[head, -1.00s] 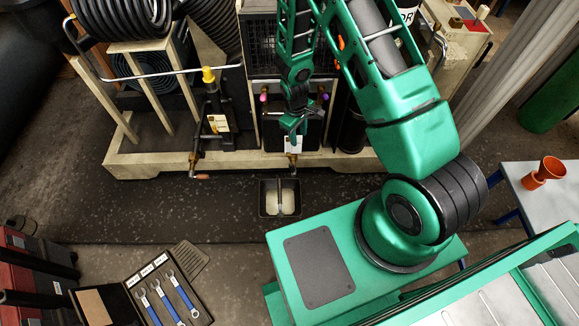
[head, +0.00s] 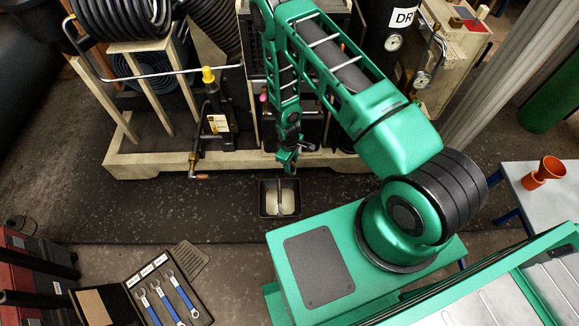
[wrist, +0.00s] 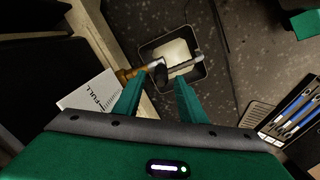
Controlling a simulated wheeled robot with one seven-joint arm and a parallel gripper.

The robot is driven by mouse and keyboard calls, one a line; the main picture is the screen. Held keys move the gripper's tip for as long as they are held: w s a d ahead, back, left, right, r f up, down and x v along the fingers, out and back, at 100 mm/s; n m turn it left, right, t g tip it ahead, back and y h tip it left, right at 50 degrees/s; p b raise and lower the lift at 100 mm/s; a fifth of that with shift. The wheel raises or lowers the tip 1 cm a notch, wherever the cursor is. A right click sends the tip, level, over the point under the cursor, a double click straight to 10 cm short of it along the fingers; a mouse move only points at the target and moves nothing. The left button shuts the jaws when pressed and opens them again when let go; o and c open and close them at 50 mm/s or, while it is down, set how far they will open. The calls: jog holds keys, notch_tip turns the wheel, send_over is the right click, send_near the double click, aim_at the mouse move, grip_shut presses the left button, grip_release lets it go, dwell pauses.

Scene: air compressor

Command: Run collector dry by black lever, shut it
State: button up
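My gripper (head: 287,160) is low at the front of the compressor skid. In the wrist view its two green fingers (wrist: 160,88) are apart, with a dark lever-like piece (wrist: 159,72) near and between the fingertips; I cannot tell whether they touch it. This piece sits by a brass valve (wrist: 130,73), from which a grey spout (wrist: 186,64) reaches over a black drain tray. The tray (head: 262,200), also in the wrist view (wrist: 143,50), holds pale liquid. A white tag marked FULL (wrist: 92,92) lies beside the valve. In the head view my arm hides the valve.
A wrench case (head: 160,295) lies front left. Orange cups (head: 545,172) stand on a right-hand table. The floor around the tray is clear.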

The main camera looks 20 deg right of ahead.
jog(key=shift+w+d+f, duration=0.1)
jog(key=shift+f, duration=1.2)
grip_shut()
